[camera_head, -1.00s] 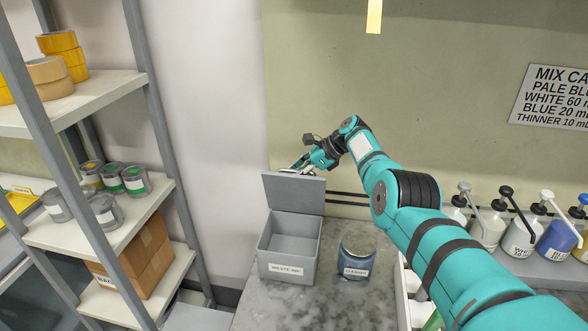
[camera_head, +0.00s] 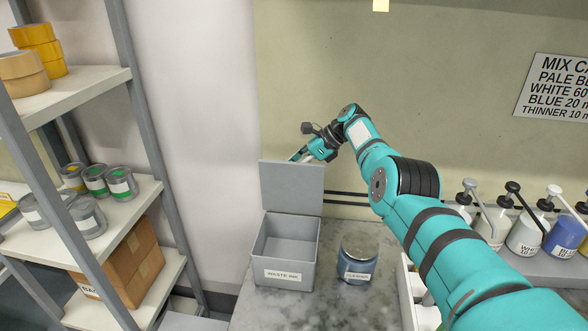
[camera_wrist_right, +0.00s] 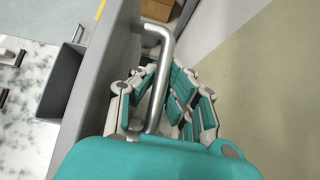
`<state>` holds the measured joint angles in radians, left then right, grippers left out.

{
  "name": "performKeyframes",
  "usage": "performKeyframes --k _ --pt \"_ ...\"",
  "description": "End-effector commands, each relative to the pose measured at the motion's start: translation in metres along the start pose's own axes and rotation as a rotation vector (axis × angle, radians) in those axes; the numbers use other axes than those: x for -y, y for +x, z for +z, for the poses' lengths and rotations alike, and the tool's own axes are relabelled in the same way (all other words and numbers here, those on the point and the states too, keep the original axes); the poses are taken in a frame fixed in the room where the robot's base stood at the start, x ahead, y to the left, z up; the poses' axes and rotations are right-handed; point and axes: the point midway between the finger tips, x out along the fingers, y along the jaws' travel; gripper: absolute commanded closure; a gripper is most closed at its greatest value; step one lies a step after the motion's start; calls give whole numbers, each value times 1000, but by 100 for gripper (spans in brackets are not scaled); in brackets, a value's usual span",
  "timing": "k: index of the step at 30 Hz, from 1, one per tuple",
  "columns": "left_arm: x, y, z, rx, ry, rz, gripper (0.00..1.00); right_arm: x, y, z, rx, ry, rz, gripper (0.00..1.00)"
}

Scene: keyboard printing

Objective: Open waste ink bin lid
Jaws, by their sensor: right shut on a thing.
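The grey waste ink bin (camera_head: 284,274) stands on the marbled counter with its label facing me, and its inside looks empty. Its lid (camera_head: 292,187) stands raised, close to upright, at the back of the bin. My right gripper (camera_head: 303,156) is behind the lid's top edge, and its fingers are partly hidden by the lid. In the right wrist view, the gripper (camera_wrist_right: 160,100) is shut around the lid's metal bar handle (camera_wrist_right: 160,75), with the grey lid (camera_wrist_right: 105,70) beside it. My left gripper is not in view.
A jar labelled cleaner (camera_head: 358,262) stands just right of the bin. Pump bottles (camera_head: 525,232) line the counter at the right, beyond my arm. A shelf rack with cans (camera_head: 95,180) and tape rolls (camera_head: 35,50) stands at the left.

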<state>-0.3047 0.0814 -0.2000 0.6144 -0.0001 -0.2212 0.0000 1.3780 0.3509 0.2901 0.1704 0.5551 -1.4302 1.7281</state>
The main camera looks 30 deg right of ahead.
Motion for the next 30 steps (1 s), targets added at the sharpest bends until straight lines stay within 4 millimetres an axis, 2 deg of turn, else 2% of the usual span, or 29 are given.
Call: performKeyframes --k 1,3,4,7,8,22,29,30 --pt "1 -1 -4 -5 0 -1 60 4 -7 9 17 -9 -16 100" --pt "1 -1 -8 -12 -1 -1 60 4 -7 9 17 -9 -17 100" --pt "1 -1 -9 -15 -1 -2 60 4 -7 9 17 -9 -17 92" --pt "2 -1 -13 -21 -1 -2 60 4 -7 9 16 -9 -16 78" --pt "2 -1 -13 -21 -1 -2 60 4 -7 8 14 -8 -15 77" --pt "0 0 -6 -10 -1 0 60 2 -7 3 6 -4 -8 77" --pt "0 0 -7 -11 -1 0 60 2 -29 2 5 -6 -11 77" --pt "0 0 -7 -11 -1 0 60 3 -42 3 7 -5 -14 77"
